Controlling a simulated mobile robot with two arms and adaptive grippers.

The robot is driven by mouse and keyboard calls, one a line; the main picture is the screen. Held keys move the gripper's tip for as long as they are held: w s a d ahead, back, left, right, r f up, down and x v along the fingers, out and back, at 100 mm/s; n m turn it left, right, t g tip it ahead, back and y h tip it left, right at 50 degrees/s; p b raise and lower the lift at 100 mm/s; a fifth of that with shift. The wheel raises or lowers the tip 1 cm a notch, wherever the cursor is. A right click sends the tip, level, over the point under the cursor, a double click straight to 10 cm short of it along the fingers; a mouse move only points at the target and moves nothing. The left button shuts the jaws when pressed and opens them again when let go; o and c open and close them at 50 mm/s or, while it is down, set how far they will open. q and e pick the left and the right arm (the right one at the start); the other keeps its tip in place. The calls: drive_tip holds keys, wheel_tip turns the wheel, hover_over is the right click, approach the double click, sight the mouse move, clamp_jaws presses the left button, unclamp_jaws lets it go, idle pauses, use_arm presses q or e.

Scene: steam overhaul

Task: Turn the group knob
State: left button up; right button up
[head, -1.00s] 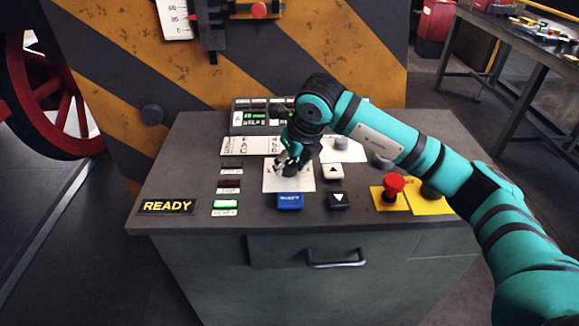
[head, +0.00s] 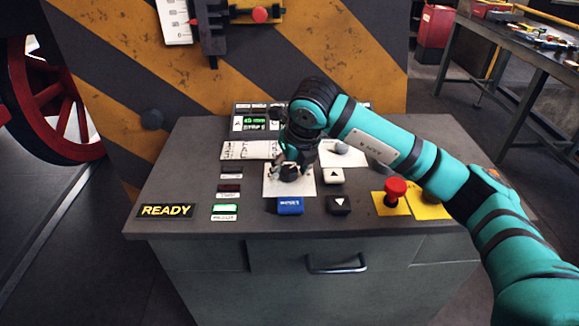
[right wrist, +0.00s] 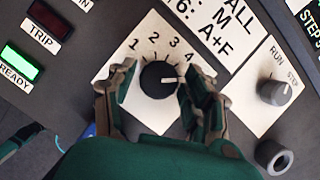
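The group knob (right wrist: 160,80) is a round black knob on a white plate (right wrist: 150,112) marked 1, 2, 3 and 4 in the right wrist view. Its white pointer line points right, just below the 4; any mark there is hidden by a finger. In the head view my right gripper (head: 288,170) is low over the white plate (head: 302,191), largely covering the knob. My left gripper is not in view.
A RUN/STEP knob (right wrist: 273,91) sits to the right. In the head view a blue button (head: 290,206), black and white arrow buttons and a red mushroom button (head: 396,188) are nearby. The READY lamp (head: 225,209) is green.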

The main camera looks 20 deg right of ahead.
drive_tip(key=shift+o, duration=0.8)
drive_tip(key=v, duration=1.2)
drive_tip(key=shift+w, duration=0.1)
